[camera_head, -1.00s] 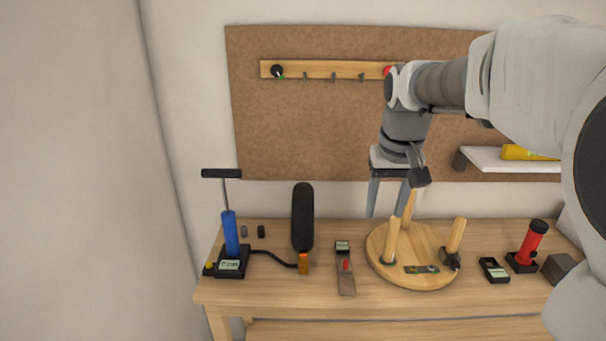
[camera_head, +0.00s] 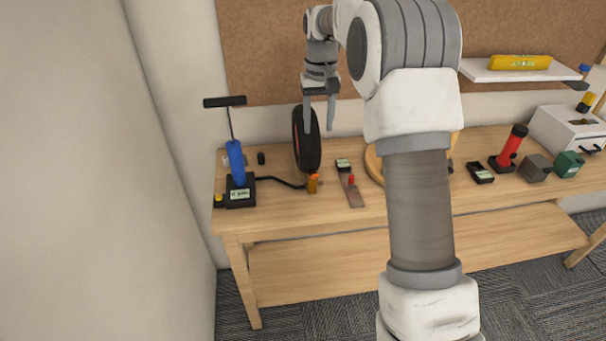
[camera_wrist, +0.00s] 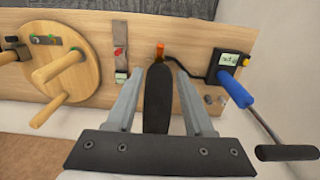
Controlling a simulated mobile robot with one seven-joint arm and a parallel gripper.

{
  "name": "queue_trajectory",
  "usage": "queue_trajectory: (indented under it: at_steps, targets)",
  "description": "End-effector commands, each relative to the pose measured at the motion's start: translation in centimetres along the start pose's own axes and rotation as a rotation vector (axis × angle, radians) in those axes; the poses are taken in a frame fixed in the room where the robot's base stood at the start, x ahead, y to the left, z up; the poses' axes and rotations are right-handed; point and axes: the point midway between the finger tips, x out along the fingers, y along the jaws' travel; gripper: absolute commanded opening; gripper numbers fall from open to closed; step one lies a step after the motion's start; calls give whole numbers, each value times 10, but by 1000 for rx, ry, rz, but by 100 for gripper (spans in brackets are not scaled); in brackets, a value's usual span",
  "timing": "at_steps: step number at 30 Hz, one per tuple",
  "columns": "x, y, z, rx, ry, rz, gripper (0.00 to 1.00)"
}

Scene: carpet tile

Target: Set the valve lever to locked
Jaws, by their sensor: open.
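An orange valve piece (camera_head: 312,184), which I take to carry the valve lever, stands at the foot of a black wheel (camera_head: 306,150) on the workbench. A black hose joins it to the blue hand pump (camera_head: 237,165). In the wrist view the orange piece (camera_wrist: 160,50) shows beyond the far end of the black wheel (camera_wrist: 157,95). My gripper (camera_head: 319,125) is open, pointing down over the wheel's top. In the wrist view its fingers (camera_wrist: 160,82) lie either side of the wheel, apart from the orange piece. The lever's exact setting is too small to read.
A metal strip with a red part (camera_head: 351,185) lies right of the valve. The round wooden stand (camera_head: 373,163) is mostly behind my arm. A red-and-black tool (camera_head: 510,147) and small boxes stand further right. A shelf (camera_head: 490,72) is on the corkboard.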

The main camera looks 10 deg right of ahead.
Motion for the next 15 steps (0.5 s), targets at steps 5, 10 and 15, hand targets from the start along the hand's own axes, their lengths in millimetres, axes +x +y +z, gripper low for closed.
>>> queue_trajectory:
  at_steps: [5, 10, 15]
  targets:
    - [9, 0, -2, 1, -6, 0, 52]
    - [35, 0, -1, 1, -10, 0, 52]
    - [71, 0, -1, 0, -10, 0, 52]
